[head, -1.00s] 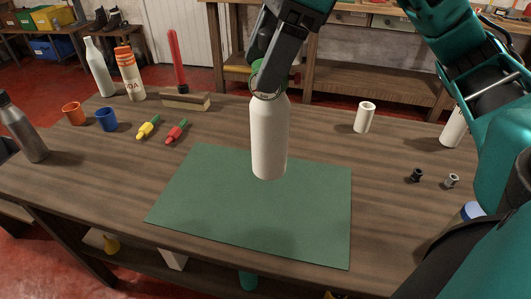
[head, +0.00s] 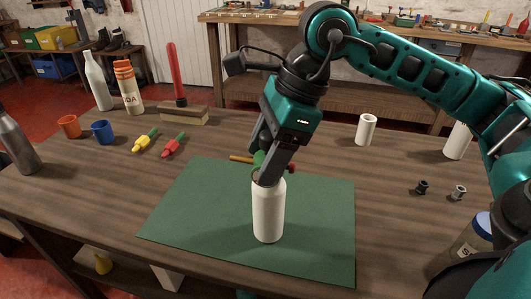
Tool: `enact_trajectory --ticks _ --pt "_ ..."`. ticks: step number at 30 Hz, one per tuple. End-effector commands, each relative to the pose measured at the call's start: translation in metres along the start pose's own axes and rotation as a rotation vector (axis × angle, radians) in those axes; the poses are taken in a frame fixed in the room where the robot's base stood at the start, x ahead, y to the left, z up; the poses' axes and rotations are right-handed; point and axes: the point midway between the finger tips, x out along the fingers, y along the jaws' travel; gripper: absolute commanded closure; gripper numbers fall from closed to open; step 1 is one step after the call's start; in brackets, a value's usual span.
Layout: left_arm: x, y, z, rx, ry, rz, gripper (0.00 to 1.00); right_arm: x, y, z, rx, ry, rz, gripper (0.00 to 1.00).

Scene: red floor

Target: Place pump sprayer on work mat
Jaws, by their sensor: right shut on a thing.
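The pump sprayer (head: 268,212) is a white bottle with a green top. It stands upright over the front middle part of the green work mat (head: 195,215). Its base looks at or very close to the mat surface; I cannot tell for certain that it touches. My right gripper (head: 268,176) comes down from above and is shut on the sprayer's top, hiding much of it. A brass-coloured piece and a red piece stick out on either side of the fingers. My left gripper is not in view.
Yellow (head: 144,141) and red (head: 173,146) small items lie left of the mat, near a blue cup (head: 103,132) and an orange cup (head: 69,126). A brush (head: 184,115) and bottles stand behind. A white cylinder (head: 366,129) and two small fittings are at right. The mat's left side is clear.

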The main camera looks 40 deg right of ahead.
Motion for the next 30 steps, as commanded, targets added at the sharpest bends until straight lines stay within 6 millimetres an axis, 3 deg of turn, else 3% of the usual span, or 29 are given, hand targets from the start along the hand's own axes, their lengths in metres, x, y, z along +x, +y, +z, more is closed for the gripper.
enact_trajectory --ticks 8,9,15,25,30 --pt "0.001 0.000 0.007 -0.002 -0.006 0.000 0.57 0.003 0.000 -0.001 0.000 -0.002 -0.002 1.00" --pt "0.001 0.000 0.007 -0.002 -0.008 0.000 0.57 0.002 0.000 -0.001 0.000 0.000 -0.001 0.32" --pt "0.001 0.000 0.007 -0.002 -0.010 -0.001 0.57 0.002 0.000 -0.001 0.000 0.000 0.000 0.13" --pt "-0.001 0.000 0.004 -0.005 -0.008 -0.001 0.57 -0.001 0.000 0.000 0.000 0.000 -0.001 0.10" --pt "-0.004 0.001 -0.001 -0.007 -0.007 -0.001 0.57 -0.023 -0.002 0.001 0.002 -0.001 -0.006 0.10"
